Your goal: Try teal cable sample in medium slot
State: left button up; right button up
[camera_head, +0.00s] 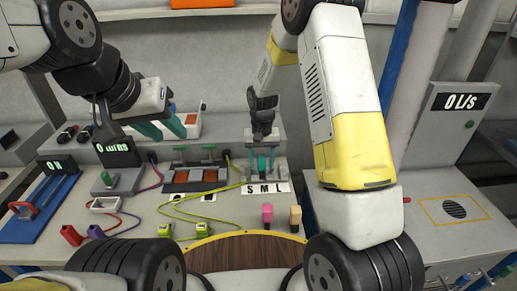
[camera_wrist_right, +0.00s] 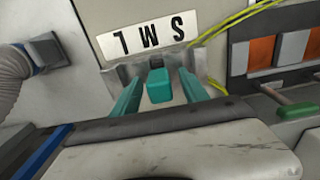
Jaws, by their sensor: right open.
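The teal cable sample (camera_wrist_right: 160,85) stands in the slot block behind the S M L label (camera_wrist_right: 150,35), in line with the M, so apparently in the medium slot. How deep it sits is unclear. My right gripper (camera_wrist_right: 159,92) is open, with one teal finger on each side of the sample and a visible gap on both sides. In the head view my right gripper (camera_head: 262,160) is over the slot block, and the sample is hard to separate from the teal fingers. My left gripper (camera_head: 164,128) is open and empty at the back left, above the bench.
A rack with orange-brown blocks (camera_head: 195,180) stands left of the slots. Yellow-green cables (camera_head: 185,210) run across the bench in front. Pink (camera_head: 267,214) and tan (camera_head: 295,216) plugs stand near the front edge. A blue-based device (camera_head: 40,210) is at far left.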

notch_tip(320, 180, up, 7)
jog(key=shift+f, duration=0.1)
jog(key=shift+r, duration=0.5)
dwell(0.3)
jog(key=shift+d+r, duration=0.1)
jog(key=shift+r, duration=0.25)
jog(key=s+d+r+t+y, duration=0.1)
jog(key=s+d+r+t, duration=0.15)
jog(key=s+r, duration=0.4)
jog(key=s+d+r+t+y, duration=0.1)
jog(key=s+d+r, duration=0.25)
jog(key=r, duration=0.65)
jog(key=s+d+r+t, duration=0.1)
jog(key=s+r, duration=0.1)
jog(key=s, duration=0.5)
jog(key=s+r+t, duration=0.1)
jog(key=s+r, duration=0.1)
jog(key=s, duration=0.5)
jog(key=shift+d+r+n+t, duration=0.3)
jog(key=shift+d+r+t, duration=0.05)
